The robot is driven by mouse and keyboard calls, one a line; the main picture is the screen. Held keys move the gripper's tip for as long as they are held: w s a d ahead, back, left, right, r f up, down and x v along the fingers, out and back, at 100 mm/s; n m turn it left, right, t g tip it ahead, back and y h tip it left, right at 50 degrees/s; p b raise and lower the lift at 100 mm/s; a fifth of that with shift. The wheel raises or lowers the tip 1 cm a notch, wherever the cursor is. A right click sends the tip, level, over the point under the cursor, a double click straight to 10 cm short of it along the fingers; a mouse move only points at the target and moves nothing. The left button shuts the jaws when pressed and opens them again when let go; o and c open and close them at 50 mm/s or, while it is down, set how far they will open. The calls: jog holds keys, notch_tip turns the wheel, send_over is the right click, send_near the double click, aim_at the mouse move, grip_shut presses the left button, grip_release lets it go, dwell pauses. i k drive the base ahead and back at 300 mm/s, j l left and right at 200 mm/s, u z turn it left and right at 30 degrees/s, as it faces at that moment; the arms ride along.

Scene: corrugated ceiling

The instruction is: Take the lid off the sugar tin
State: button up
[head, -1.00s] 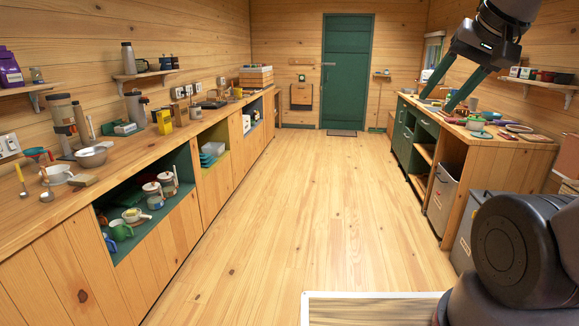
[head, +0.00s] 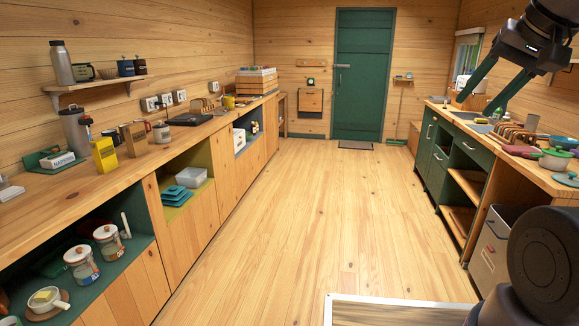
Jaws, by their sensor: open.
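Two lidded jars with pale lids and labels stand in the open teal cubby of the left counter, a nearer one (head: 82,268) and a farther one (head: 108,242). Their lids are on. I cannot read the labels, so I cannot tell whether either is the sugar tin. My gripper (head: 476,105) is at the upper right, its two green fingers apart and empty, pointing down and left. In the picture it overlaps the right counter, and it is far across the room from the jars.
The left counter (head: 60,192) carries a yellow box (head: 105,155), a flask and mugs. The right counter (head: 552,177) holds pots and a rack. The wooden floor (head: 330,220) between is clear to the green door (head: 363,75).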

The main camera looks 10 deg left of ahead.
aim_at(160, 125)
jog(key=i+j+u, duration=0.2)
jog(key=i+u, duration=0.15)
jog(key=i, duration=0.4)
jog(key=i+u, duration=0.4)
jog(key=i, duration=0.3)
jog(key=i+l+u, duration=0.2)
jog(key=i+u, duration=0.15)
jog(key=i, duration=0.4)
jog(key=i+u, duration=0.2)
jog(key=i, duration=0.4)
jog(key=i+l+u, duration=0.1)
jog(key=i+u, duration=0.15)
jog(key=i, duration=0.35)
jog(key=i+l+u, duration=0.2)
jog(key=i, duration=0.45)
